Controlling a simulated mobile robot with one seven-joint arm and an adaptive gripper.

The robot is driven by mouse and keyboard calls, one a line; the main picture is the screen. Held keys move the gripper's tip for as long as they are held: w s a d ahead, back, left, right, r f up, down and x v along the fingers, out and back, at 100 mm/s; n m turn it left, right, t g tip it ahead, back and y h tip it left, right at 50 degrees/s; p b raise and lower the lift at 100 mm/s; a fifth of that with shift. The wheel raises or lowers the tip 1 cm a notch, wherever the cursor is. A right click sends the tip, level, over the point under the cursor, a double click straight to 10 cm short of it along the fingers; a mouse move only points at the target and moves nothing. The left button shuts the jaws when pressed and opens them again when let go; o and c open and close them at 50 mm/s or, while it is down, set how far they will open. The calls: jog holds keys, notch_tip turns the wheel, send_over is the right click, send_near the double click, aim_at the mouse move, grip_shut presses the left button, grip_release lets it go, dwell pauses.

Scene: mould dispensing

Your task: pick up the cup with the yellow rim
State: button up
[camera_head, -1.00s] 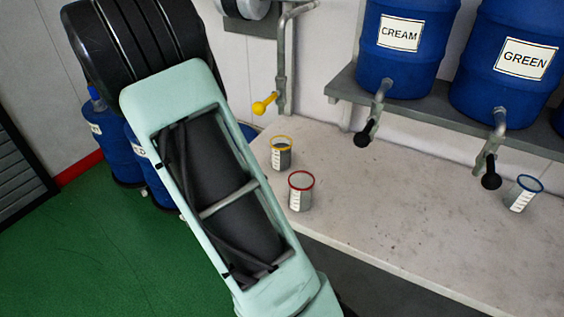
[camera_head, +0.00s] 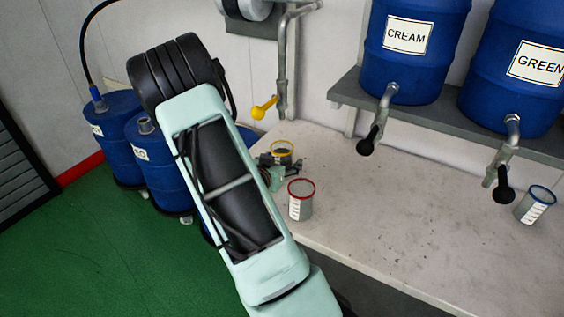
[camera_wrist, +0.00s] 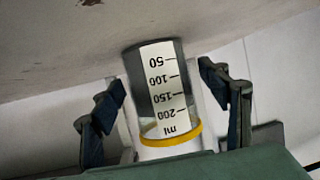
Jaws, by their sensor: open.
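The cup with the yellow rim (camera_head: 282,148) stands on the pale bench, its lower part hidden behind my gripper (camera_head: 273,172) in the head view. In the wrist view the picture is upside down, and the clear cup (camera_wrist: 162,90) with its white millilitre scale shows between my two fingers. My gripper (camera_wrist: 163,92) is open, with one finger on each side of the cup. A gap shows on the right side; on the left the finger looks close to the rim, and I cannot tell whether it touches.
A red-rimmed cup (camera_head: 301,200) stands close in front of my gripper. A blue-rimmed cup (camera_head: 536,205) is far right. A yellow-handled tap (camera_head: 264,108) and the cream drum's tap (camera_head: 370,140) hang above the bench (camera_head: 400,220). Blue drums (camera_head: 160,170) stand on the floor at left.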

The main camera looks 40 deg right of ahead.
jog(key=shift+w, duration=0.1)
jog(key=shift+d, duration=0.1)
jog(key=c, duration=1.5)
